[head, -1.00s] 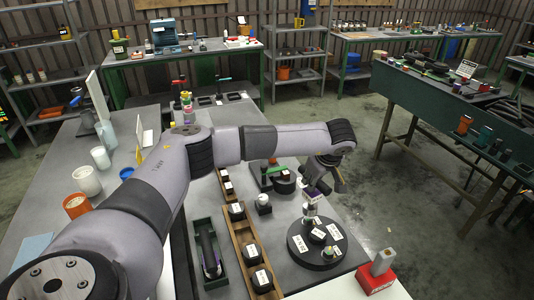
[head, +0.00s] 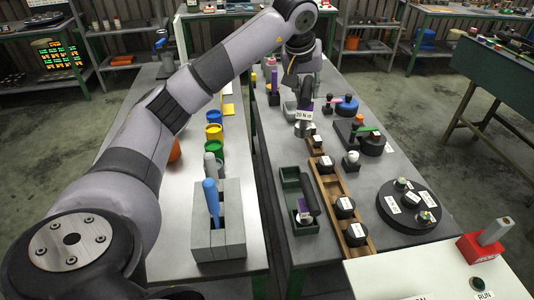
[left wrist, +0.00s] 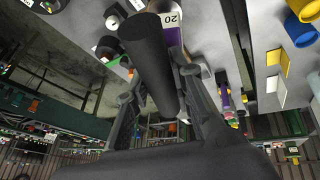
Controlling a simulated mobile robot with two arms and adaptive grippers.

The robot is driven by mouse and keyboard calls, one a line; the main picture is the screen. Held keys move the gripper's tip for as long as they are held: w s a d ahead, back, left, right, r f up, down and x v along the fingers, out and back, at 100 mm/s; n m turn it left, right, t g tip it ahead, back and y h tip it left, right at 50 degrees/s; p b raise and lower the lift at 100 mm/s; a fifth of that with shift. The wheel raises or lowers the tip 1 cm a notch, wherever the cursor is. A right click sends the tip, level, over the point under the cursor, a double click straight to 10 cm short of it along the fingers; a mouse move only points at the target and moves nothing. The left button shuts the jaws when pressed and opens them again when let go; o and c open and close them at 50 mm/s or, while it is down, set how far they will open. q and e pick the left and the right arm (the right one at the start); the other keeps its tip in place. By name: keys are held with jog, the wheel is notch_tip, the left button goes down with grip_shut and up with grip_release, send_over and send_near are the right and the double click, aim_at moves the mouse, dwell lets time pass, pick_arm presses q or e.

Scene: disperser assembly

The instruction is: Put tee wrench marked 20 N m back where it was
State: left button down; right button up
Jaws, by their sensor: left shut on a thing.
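The tee wrench marked 20 N m (head: 304,116) has a white label and purple on its body. My left gripper (head: 303,90) is shut on it, above the far part of the middle bench. In the left wrist view its thick dark handle (left wrist: 150,62) lies between the fingers, with the "20" label (left wrist: 172,17) beyond it. The wrench's lower end is hard to make out. A green tray (head: 286,186) nearer me holds another dark-handled tool (head: 308,194) with a white label. My right gripper is not in view.
A wooden rack (head: 331,191) with several labelled black pieces stands beside the tray. Right of it are a black round plate (head: 410,222) and a red box (head: 486,250) with a lever. A grey block (head: 219,232) with a blue handle and several coloured cups (head: 214,132) stand left.

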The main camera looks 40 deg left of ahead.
pick_arm(q)
jog(key=shift+s+a+r, duration=0.25)
jog(key=shift+s+a, duration=0.2)
jog(key=shift+a, duration=0.1)
notch_tip(320, 180, down, 20)
jog(key=p, duration=0.3)
jog(key=shift+a+p, duration=0.2)
jog(key=shift+p, duration=0.2)
jog(key=c, duration=1.4)
grip_release()
jog(key=shift+s, duration=0.2)
jog(key=b+v, duration=0.2)
jog(key=v, duration=1)
jog(key=shift+r, duration=0.2)
